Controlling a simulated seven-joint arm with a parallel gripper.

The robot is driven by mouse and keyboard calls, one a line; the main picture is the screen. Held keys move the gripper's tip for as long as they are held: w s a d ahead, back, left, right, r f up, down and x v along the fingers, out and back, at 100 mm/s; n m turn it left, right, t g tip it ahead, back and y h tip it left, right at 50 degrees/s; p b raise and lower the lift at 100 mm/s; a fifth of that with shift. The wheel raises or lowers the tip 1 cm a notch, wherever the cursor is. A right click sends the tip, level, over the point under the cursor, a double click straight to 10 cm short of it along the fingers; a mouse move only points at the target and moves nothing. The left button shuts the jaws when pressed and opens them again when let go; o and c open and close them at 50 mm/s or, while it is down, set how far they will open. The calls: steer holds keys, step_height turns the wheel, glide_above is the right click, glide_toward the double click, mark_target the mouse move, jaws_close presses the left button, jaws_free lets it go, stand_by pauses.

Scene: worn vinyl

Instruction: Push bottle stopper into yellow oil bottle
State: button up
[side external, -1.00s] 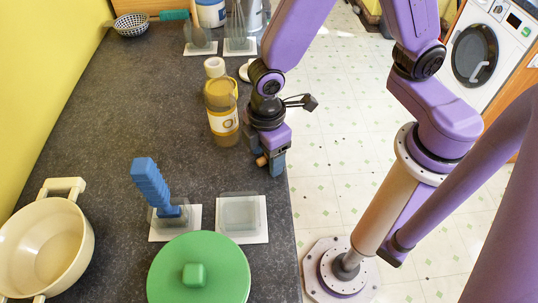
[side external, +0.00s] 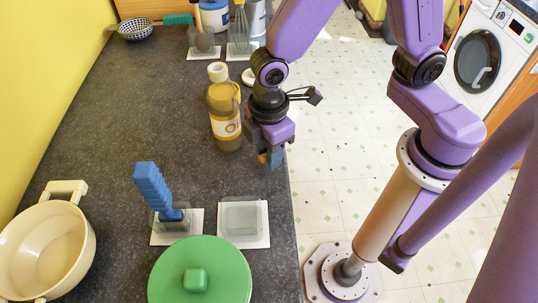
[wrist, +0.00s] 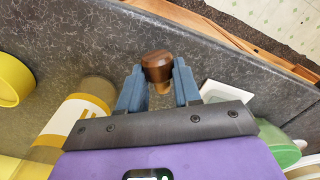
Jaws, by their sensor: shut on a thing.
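The yellow oil bottle (side external: 225,117) stands upright on the dark counter, with a white ring at its mouth; part of it shows at the left of the wrist view (wrist: 82,118). My gripper (side external: 272,157) is right of the bottle and apart from it, near the counter's right edge. In the wrist view my gripper (wrist: 158,88) is shut on the bottle stopper (wrist: 157,68), which has a dark brown knob and a lighter lower part between the blue fingers. In the side view the stopper is mostly hidden by the fingers.
A green lid (side external: 200,272), a cream pot (side external: 45,250), a blue-handled brush (side external: 155,190) and an empty clear holder (side external: 242,217) are in front. Utensil holders (side external: 238,48) and a colander (side external: 135,28) stand at the back. The counter left of the bottle is clear.

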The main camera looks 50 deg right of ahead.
steer(key=s+d+r, duration=0.9)
steer(key=s+r, duration=0.1)
steer(key=s, duration=0.1)
steer(key=w+d+r+n+t+h, duration=0.1)
steer(key=w+n+h, duration=0.4)
steer(key=w+n, duration=0.25)
step_height(320, 180, up, 14)
steer(key=n+t+y, duration=0.4)
steer(key=n+t, duration=0.9)
steer(key=t, duration=0.4)
glide_above(223, 71)
steer(key=shift+f, duration=0.15)
steer(key=shift+f, duration=0.1)
steer(key=shift+f, duration=3)
steer(key=shift+f, duration=1.2)
